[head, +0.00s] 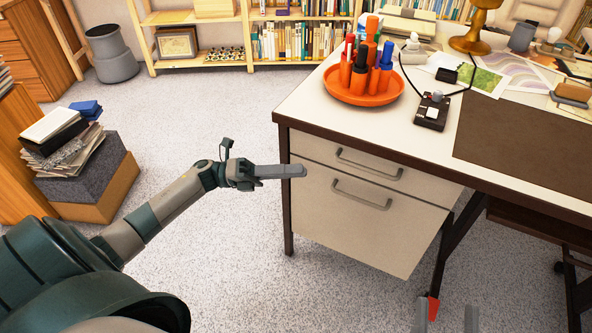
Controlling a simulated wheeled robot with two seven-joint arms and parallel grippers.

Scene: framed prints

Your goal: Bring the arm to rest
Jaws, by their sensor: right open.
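My left arm comes in from the left and stretches over the carpet. Its gripper (290,171) points right, in front of the left end of the desk's drawers. Its fingers line up edge-on, so I cannot tell whether they are apart. My right gripper (447,314) shows only as two fingertips at the bottom edge, right of centre. They are spread apart, and the gripper is open. A small red piece (433,307) shows beside its left fingertip; I cannot tell what it belongs to. The rest of the right arm is out of view.
The white desk (310,103) with two drawers (370,200) stands close to my left gripper. An orange tray (345,92) with bottles and a small black device (432,112) are on it. Stacked boxes (85,170) stand at left. Carpet between is clear.

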